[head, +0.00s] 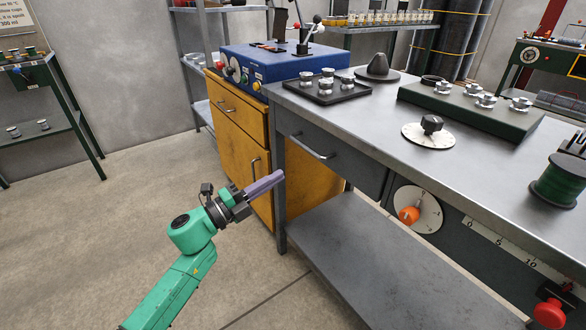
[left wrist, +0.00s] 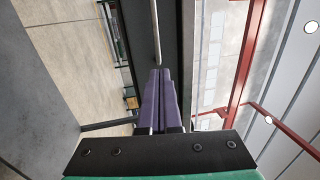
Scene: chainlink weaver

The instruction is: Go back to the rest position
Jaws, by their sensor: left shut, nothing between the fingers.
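My left gripper (head: 279,177) is at the end of the green arm, in front of the yellow wooden cabinet and left of the metal workbench. Its purple fingers are shut together with nothing between them. In the left wrist view the fingers (left wrist: 162,72) also lie side by side, pointing at a dark band with a light metal bar. My right gripper shows in neither view.
The metal workbench (head: 390,128) has a drawer handle (head: 312,146), an orange knob (head: 409,214) and a lower shelf (head: 370,265). A blue control box (head: 285,66) stands on the yellow cabinet (head: 236,117). Open concrete floor (head: 110,220) lies to the left.

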